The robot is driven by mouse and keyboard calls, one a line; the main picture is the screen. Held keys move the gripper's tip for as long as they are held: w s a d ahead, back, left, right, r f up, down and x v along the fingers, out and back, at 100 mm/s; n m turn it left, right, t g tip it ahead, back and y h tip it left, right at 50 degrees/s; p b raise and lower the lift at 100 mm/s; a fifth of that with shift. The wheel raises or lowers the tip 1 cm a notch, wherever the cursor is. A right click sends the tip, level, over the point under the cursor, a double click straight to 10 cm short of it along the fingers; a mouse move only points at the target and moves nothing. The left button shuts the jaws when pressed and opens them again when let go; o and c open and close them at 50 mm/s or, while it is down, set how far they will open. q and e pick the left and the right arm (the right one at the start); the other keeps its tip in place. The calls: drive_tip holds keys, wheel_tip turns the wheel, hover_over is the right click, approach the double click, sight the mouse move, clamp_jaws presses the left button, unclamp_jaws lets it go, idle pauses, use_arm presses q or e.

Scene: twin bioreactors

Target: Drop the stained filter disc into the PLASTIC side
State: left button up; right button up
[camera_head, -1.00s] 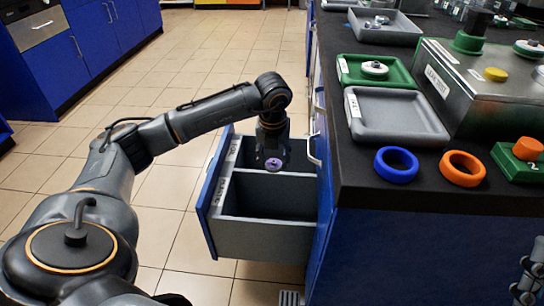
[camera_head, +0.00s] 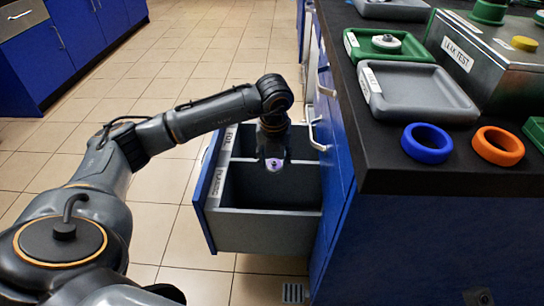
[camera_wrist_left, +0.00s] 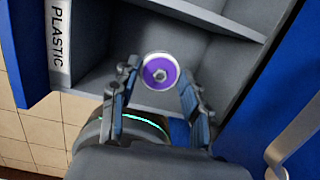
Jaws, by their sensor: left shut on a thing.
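My left gripper (camera_head: 273,162) points down over the open drawer (camera_head: 265,232). It is shut on the filter disc (camera_wrist_left: 160,71), purple with a pale rim and a grey hub. The disc also shows small in the head view (camera_head: 274,165). The drawer has two compartments split by a divider (camera_wrist_left: 205,15). The near one bears the PLASTIC label (camera_wrist_left: 58,38), and the disc hangs over it near the divider in the wrist view. A dark bit at the bottom right edge of the head view may be my right gripper; its jaws do not show.
The blue cabinet and dark bench (camera_head: 395,172) stand right of the drawer. On the bench are a grey tray (camera_head: 420,95), a green tray (camera_head: 365,52), a blue ring (camera_head: 427,143) and an orange ring (camera_head: 498,146). Tiled floor lies left of the drawer.

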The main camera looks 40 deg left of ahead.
sight(274, 170)
use_arm(q)
drive_tip(key=o, duration=0.9)
drive_tip(key=r, duration=0.4)
drive_tip(key=s+r, duration=0.1)
drive_tip(key=r, duration=0.3)
drive_tip(key=d+r, duration=0.1)
drive_tip(key=r, duration=0.3)
drive_tip(key=shift+s, duration=0.25)
drive_tip(key=shift+f, duration=0.1)
